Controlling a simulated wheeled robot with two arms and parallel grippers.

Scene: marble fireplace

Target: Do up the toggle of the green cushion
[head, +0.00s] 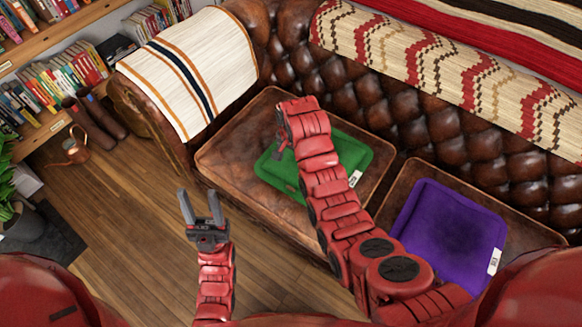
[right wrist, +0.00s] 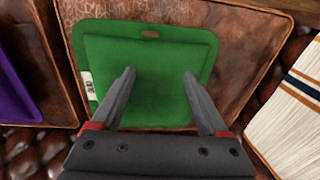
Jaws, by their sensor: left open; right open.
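The green cushion (head: 345,152) lies flat on the left leather seat, partly hidden by my right arm in the head view. In the right wrist view the green cushion (right wrist: 150,60) has a white tag (right wrist: 88,84) on its left side. A small brown oval (right wrist: 150,34), perhaps the toggle or its opening, sits at the middle of its far edge. My right gripper (right wrist: 158,73) is open and empty, its two fingers apart over the cushion; I cannot tell the gap to the fabric. My left gripper (head: 198,193) is open and empty above the wooden floor, left of the seat.
A purple cushion (head: 450,228) lies on the right leather seat. A striped cloth (head: 192,72) covers the sofa arm, and patterned blankets (head: 440,75) cover the back. Bookshelves and a copper watering can (head: 75,150) stand at left. The wooden floor (head: 130,215) at front left is clear.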

